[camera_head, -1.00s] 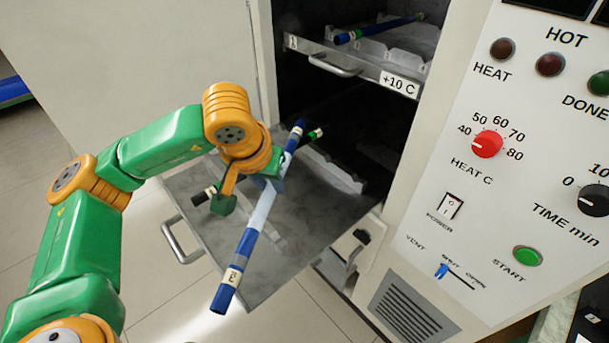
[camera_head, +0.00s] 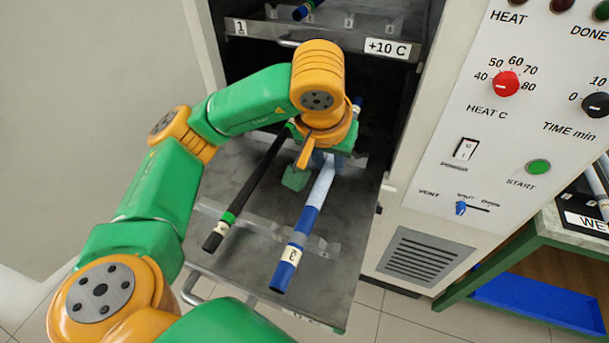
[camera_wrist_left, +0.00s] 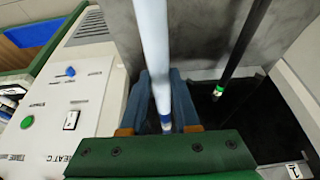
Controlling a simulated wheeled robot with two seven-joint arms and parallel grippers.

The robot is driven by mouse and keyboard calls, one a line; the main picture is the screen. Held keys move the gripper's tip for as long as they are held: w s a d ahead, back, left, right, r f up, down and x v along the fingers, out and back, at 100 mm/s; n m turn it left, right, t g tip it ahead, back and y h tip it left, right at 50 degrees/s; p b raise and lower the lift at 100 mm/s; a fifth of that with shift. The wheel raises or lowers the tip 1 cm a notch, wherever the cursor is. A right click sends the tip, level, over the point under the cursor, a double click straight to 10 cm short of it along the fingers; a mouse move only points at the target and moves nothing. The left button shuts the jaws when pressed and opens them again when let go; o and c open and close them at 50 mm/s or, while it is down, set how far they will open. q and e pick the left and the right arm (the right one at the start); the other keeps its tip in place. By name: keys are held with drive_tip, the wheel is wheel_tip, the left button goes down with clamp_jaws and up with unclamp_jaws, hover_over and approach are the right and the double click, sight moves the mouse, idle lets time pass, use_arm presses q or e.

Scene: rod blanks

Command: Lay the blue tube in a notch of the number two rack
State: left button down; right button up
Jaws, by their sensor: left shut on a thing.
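The blue tube (camera_head: 306,220) has dark blue ends, a pale middle and a label reading 2 near its front end. My left gripper (camera_head: 318,161) is shut on its pale middle; the tube also shows between the fingers in the left wrist view (camera_wrist_left: 153,45). The tube lies lengthwise over the pulled-out lower rack (camera_head: 235,255) and crosses its clear front notched rail (camera_head: 265,228). I cannot tell whether it touches a notch. The rack's front label is too cut off to read. My right gripper is not in view.
A black tube (camera_head: 252,183) with a green band lies on the lower rack, left of the blue tube. The upper rack (camera_head: 330,38), marked 1 and +10 C, is above and behind. The control panel (camera_head: 480,150) stands at right.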

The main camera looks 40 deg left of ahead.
use_arm(q)
drive_tip(key=a+f, duration=0.2)
drive_tip(key=w+a+f, duration=0.1)
drive_tip(key=a+f, duration=0.2)
drive_tip(key=w+a+f, duration=0.1)
drive_tip(key=a+f, duration=0.1)
drive_tip(key=a, duration=0.1)
drive_tip(key=shift+w+f+b, duration=0.25)
drive_tip(key=shift+b, duration=0.15)
wheel_tip(320, 180, down, 3)
drive_tip(key=shift+r+p, duration=0.2)
drive_tip(key=shift+p, duration=0.25)
drive_tip(key=shift+f, duration=0.35)
drive_tip(key=c, duration=0.6)
unclamp_jaws()
drive_tip(key=shift+c, duration=0.2)
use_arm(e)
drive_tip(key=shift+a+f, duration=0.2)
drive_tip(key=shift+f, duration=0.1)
use_arm(q)
drive_tip(key=shift+r, duration=0.35)
drive_tip(key=p+v, duration=0.1)
drive_tip(key=v, duration=1)
drive_tip(key=shift+r, duration=0.35)
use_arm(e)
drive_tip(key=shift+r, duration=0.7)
